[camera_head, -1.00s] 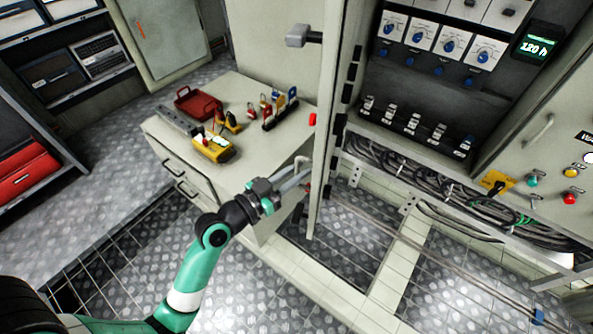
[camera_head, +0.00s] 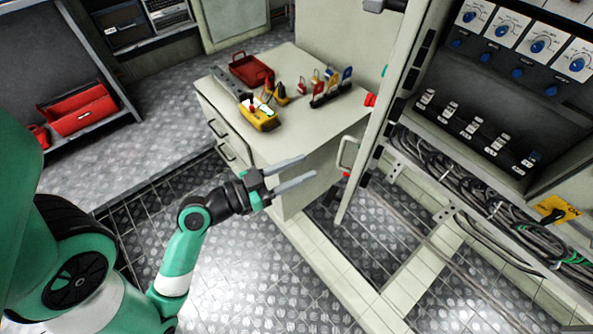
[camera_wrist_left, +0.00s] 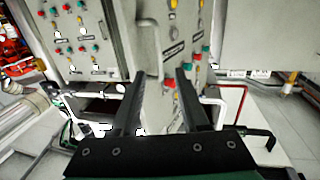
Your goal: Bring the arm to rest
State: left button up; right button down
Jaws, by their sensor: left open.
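My left gripper (camera_head: 291,176) is open, with its two grey fingers apart and nothing between them. In the head view it is in front of the lower side of the grey workbench cabinet (camera_head: 322,158), left of the open cabinet door (camera_head: 395,85). In the left wrist view the dark fingers of the left gripper (camera_wrist_left: 158,98) point toward a pale panel (camera_wrist_left: 118,40) with coloured buttons and a vertical handle (camera_wrist_left: 150,50). Whether the fingers touch anything is not clear. My right gripper is not in view.
The bench top holds a red tray (camera_head: 250,70), a yellow device (camera_head: 258,115) and a rack of padlocks and tags (camera_head: 330,92). The switch cabinet (camera_head: 500,90) stands at the right, with loose cables (camera_head: 440,165) below. A red toolbox (camera_head: 82,108) is on the left shelf. Metal floor around my arm is open.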

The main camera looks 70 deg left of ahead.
pick_arm(q)
jog(key=shift+s+d, duration=0.1)
jog(key=shift+s, duration=0.25)
dwell(0.3)
